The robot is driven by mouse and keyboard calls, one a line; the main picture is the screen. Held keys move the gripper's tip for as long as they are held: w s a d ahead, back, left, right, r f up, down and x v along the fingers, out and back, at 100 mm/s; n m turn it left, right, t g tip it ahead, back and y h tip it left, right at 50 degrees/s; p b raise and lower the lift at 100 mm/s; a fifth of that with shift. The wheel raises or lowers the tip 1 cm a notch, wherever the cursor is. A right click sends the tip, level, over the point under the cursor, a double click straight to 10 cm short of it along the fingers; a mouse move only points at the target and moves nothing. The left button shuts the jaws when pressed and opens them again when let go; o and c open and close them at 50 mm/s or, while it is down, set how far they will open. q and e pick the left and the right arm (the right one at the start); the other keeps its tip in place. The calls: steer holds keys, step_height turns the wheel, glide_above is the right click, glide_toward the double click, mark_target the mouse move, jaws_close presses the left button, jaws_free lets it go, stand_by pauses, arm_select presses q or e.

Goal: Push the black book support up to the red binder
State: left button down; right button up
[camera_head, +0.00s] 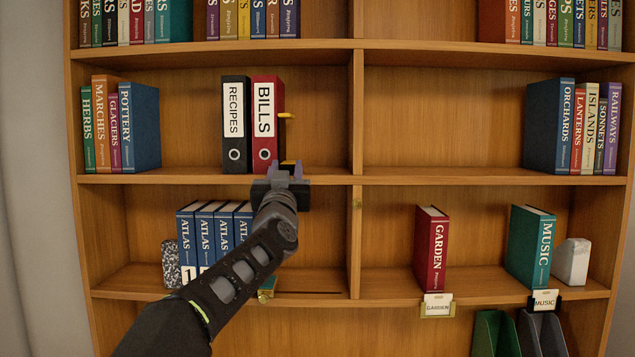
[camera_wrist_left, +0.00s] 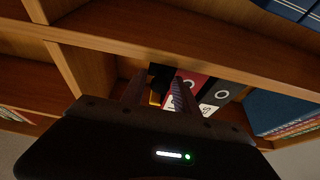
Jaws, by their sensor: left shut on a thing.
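The red binder (camera_head: 266,125), labelled BILLS, stands upright on the middle shelf, touching or nearly touching the black binder (camera_head: 233,125) labelled RECIPES. My left gripper (camera_head: 286,170) is at the shelf's front edge, at the red binder's lower right. In the left wrist view its fingers (camera_wrist_left: 158,95) are shut on a dark piece with yellow parts, which I take for the black book support (camera_wrist_left: 158,71). The red binder (camera_wrist_left: 190,82) shows just beside the fingers. The support is mostly hidden in the head view, so I cannot tell whether it touches the binder. My right gripper is not in view.
A vertical divider (camera_head: 356,120) stands right of the binders, with free shelf between. The red GARDEN book (camera_head: 431,248) stands lower right.

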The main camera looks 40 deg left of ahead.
arm_select(q)
steer(key=shift+s+a, duration=0.35)
steer(key=shift+a, duration=0.1)
steer(key=shift+r, duration=0.1)
steer(key=c, duration=1.2)
jaws_free()
steer(key=shift+a, duration=0.1)
steer(key=shift+c, duration=0.2)
steer(key=b+v, duration=0.2)
steer(key=v, duration=0.6)
steer(key=shift+b, duration=0.35)
